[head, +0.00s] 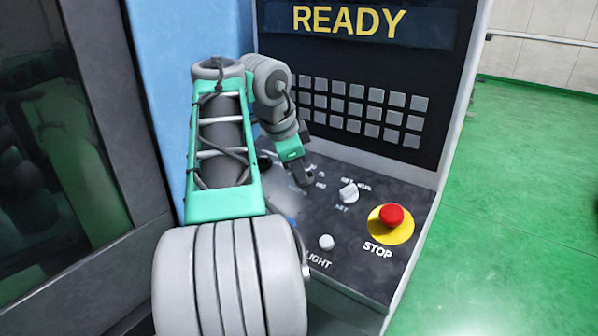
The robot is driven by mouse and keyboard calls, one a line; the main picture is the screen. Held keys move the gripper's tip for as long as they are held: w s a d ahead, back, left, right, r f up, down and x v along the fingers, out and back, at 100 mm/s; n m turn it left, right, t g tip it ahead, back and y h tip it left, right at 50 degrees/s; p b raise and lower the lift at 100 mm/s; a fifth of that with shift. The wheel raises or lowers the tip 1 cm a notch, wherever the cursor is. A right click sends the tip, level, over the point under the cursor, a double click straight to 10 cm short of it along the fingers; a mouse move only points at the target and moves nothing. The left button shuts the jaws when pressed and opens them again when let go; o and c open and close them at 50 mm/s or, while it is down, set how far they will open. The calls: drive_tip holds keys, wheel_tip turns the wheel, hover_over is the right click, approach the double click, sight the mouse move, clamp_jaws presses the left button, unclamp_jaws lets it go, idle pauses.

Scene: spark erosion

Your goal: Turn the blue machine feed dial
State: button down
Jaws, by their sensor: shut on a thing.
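The blue machine (160,80) stands at the left and centre, with a dark sloping control panel (375,240) on its front. My gripper (305,179) reaches down to the panel's upper left part, amid small white markings. Its jaws are shut on the feed dial, which the fingers hide almost wholly. The dial's pointer and setting cannot be read.
A pale knob (348,192) sits right of my gripper. A red stop button (391,215) on a yellow disc (391,226) stands farther right. A white light button (326,242) is nearer. Above are grey keys (370,112) and a READY screen (350,22).

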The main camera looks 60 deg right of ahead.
drive_tip(key=shift+m, duration=0.3)
drive_tip(key=c, duration=1.4)
unclamp_jaws()
drive_tip(key=shift+r, duration=0.1)
drive_tip(key=p+v, duration=0.4)
drive_tip(key=v, duration=0.3)
drive_tip(key=shift+a+r+p, duration=0.15)
drive_tip(key=shift+r+p, duration=0.15)
drive_tip(key=shift+p, duration=0.1)
